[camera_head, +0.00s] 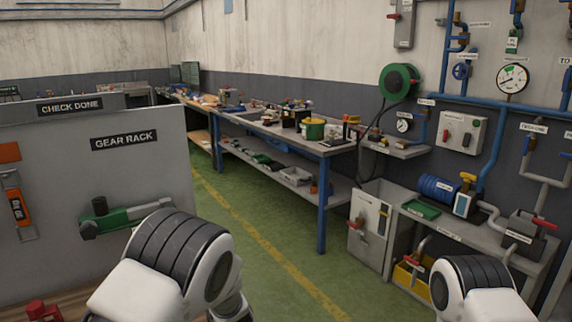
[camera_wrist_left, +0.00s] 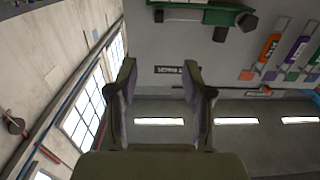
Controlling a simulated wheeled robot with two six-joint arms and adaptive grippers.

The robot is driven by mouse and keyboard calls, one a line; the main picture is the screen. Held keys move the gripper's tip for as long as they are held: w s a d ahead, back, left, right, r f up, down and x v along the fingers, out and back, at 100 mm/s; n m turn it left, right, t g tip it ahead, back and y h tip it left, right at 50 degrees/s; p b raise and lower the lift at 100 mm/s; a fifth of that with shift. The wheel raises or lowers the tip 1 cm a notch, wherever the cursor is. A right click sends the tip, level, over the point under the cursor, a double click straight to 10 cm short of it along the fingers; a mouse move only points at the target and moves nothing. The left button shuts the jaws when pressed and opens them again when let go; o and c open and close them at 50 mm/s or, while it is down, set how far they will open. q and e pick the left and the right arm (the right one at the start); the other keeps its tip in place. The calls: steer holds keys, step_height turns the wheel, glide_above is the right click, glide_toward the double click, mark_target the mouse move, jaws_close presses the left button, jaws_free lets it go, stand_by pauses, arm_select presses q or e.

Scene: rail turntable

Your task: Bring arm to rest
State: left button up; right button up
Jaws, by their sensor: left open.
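My left gripper (camera_wrist_left: 160,75) shows in the left wrist view with its two fingers apart and nothing between them. That view is upside down, with ceiling lights low in the picture and the grey panel at the top. My left arm (camera_head: 170,265) shows in the head view at the bottom, in front of the panel's right end; its gripper is not visible there. My right arm (camera_head: 470,285) shows at the bottom right of the head view; its gripper is out of view.
A grey panel (camera_head: 60,180) labelled GEAR RACK stands at the left, with a green-and-grey tool (camera_head: 130,218) and an orange-and-black tool (camera_head: 17,207) on it. A long cluttered workbench (camera_head: 270,128) lines the wall. A pipe station (camera_head: 460,225) stands at right. Green floor (camera_head: 230,210) between is clear.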

arm_select(q)
steer(key=s+a+f+m+g+h, duration=0.2)
steer(key=s+a+f+g, duration=0.25)
steer(key=s+f, duration=0.7)
steer(key=s+a+f+m+g+h, duration=0.25)
steer(key=s+a+f, duration=0.45)
steer(key=f, duration=0.7)
steer(key=s+d+f+m+g+h, duration=0.1)
steer(key=s+d+g, duration=0.3)
steer(key=s, duration=0.9)
steer(key=s+d+f+m+g+h, duration=0.1)
steer(key=s+d+f+g+h, duration=0.2)
steer(key=s, duration=1)
steer(key=shift+s+d+f+g+h, duration=0.2)
steer(key=shift+s+d+g+h, duration=0.3)
steer(key=shift+h, duration=0.35)
